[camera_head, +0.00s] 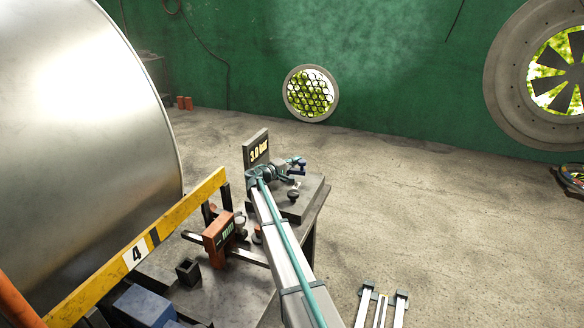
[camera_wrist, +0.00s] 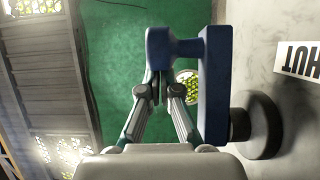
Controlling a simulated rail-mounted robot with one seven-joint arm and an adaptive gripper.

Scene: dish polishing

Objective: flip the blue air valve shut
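The blue valve handle (camera_wrist: 214,95) fills the middle right of the wrist view, a long bar with a short crosspiece and knob (camera_wrist: 161,48) pointing left from its upper end. It sits on a dark round hub (camera_wrist: 258,125). My gripper (camera_wrist: 157,88) is just below the knob in that view, its two fingers drawn together with only a thin gap. The knob covers the extreme tips, so I cannot tell whether they touch it. I see nothing held between them.
A label reading "HUT" (camera_wrist: 300,62) is on the grey panel. A red block (camera_head: 218,240), a yellow barrier (camera_head: 135,252) and a large metal drum (camera_head: 80,120) are at left. Open floor (camera_head: 430,220) lies right.

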